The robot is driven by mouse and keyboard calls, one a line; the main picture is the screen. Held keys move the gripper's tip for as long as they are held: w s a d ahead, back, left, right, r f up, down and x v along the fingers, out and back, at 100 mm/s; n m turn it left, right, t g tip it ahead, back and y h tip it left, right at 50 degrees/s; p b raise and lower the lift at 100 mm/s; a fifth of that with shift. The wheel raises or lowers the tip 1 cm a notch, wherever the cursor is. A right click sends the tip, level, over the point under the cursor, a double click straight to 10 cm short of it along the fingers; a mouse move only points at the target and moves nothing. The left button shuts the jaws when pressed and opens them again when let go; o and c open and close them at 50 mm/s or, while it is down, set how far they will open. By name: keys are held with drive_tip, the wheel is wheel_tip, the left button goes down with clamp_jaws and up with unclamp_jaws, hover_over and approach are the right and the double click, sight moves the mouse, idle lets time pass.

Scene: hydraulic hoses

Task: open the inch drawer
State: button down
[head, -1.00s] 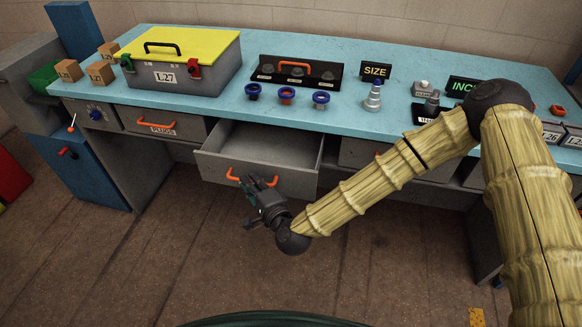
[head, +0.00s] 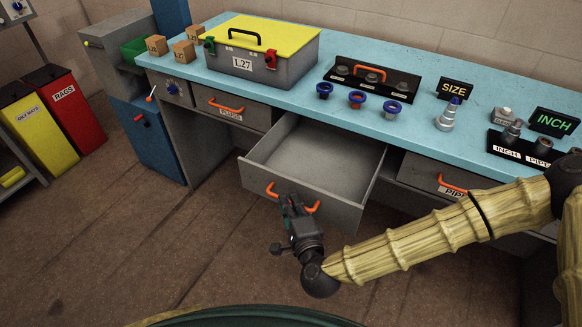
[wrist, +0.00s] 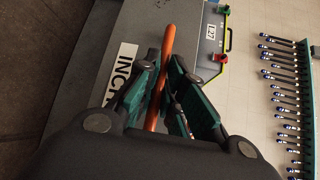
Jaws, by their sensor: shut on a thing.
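The inch drawer (head: 318,165) is a grey drawer under the blue workbench, pulled well out, and its inside looks empty. In the wrist view its front carries a white label (wrist: 118,75) reading "INCH", partly hidden by my gripper. My gripper (head: 292,203) is at the drawer front, shut on the orange handle (head: 271,190). In the wrist view the handle (wrist: 167,45) runs between the two green-padded fingers of my gripper (wrist: 165,85).
The blue bench (head: 300,95) carries a yellow-lidded grey case (head: 262,50) marked L27 and a black rack (head: 372,80). A shut plugs drawer (head: 225,105) is to the left, another drawer (head: 440,178) to the right. The floor (head: 130,240) in front is clear.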

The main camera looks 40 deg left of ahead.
drive_tip(key=c, duration=1.5)
unclamp_jaws()
drive_tip(key=shift+d, duration=0.1)
drive_tip(key=v, duration=1.2)
drive_tip(key=s+d+f+n+g+h, duration=0.2)
drive_tip(key=d+f+n+g+h, duration=0.1)
drive_tip(key=d+f, duration=0.65)
drive_tip(key=s+d+f+n+g+h, duration=0.2)
drive_tip(key=d+f+n+h, duration=0.1)
drive_tip(key=d+f, duration=0.6)
drive_tip(key=s+d+f+g+h, duration=0.1)
drive_tip(key=d+f+h, duration=0.1)
drive_tip(key=d, duration=0.7)
drive_tip(key=s+d+f+n+g+h, duration=0.1)
drive_tip(key=s+d+f+g+h, duration=0.1)
drive_tip(key=d, duration=0.7)
drive_tip(key=s+d+f+n+g+h, duration=0.1)
drive_tip(key=s+d+f+h, duration=0.1)
drive_tip(key=d, duration=0.7)
drive_tip(key=shift+f+h, duration=0.55)
drive_tip(key=shift+h, duration=0.15)
